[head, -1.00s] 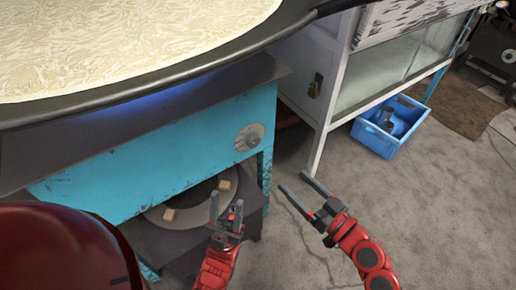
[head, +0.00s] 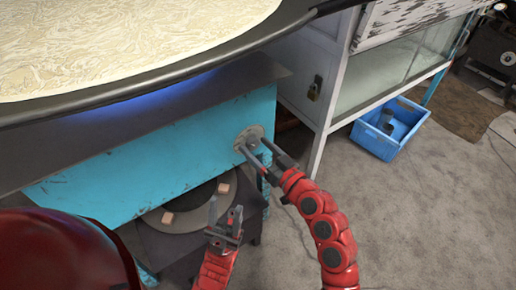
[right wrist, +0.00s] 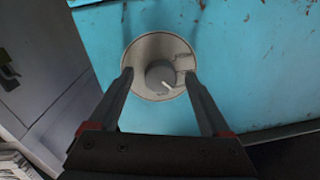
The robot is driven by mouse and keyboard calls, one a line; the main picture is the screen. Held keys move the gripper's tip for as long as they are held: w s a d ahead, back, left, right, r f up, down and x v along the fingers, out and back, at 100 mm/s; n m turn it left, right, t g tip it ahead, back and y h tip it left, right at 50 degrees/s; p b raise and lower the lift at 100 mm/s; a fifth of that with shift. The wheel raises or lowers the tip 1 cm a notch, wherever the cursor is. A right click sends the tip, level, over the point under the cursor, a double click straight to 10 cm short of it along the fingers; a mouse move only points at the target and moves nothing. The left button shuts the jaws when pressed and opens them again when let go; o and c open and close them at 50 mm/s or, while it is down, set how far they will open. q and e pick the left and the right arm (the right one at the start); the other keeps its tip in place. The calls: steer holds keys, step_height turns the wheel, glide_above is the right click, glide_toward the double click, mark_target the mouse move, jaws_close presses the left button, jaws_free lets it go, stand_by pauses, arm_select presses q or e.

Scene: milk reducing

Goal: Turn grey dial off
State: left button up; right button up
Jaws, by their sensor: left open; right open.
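The grey dial (right wrist: 161,75) is a round knob with a white pointer mark on a pale round plate (right wrist: 148,50), set in the blue stove front. In the head view the plate (head: 251,134) shows near the right end of the blue panel, with the knob partly hidden by my right gripper. My right gripper (head: 257,146) is open, its fingertips at the dial. In the right wrist view its fingers (right wrist: 158,76) stand to either side of the knob, with gaps between. My left gripper (head: 226,213) is open and empty, low in front of the stove.
A large black pan (head: 150,90) of pale liquid sits above the blue stove (head: 130,168). A white cabinet (head: 325,75) stands right of the stove. A blue crate (head: 392,125) lies on the floor beyond it. Open floor (head: 430,220) is at the right.

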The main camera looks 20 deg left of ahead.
jaws_close()
stand_by(0.4)
steer(key=m, duration=0.3)
steer(key=shift+m, duration=0.3)
steer(key=shift+s+f+m+t+p, duration=0.15)
steer(key=shift+m+p, duration=0.25)
steer(key=shift+m, duration=0.75)
steer(key=shift+w+m+t+p, duration=0.15)
steer(key=shift+m+p, duration=0.2)
steer(key=shift+m, duration=0.8)
steer(key=shift+s, duration=0.1)
jaws_free()
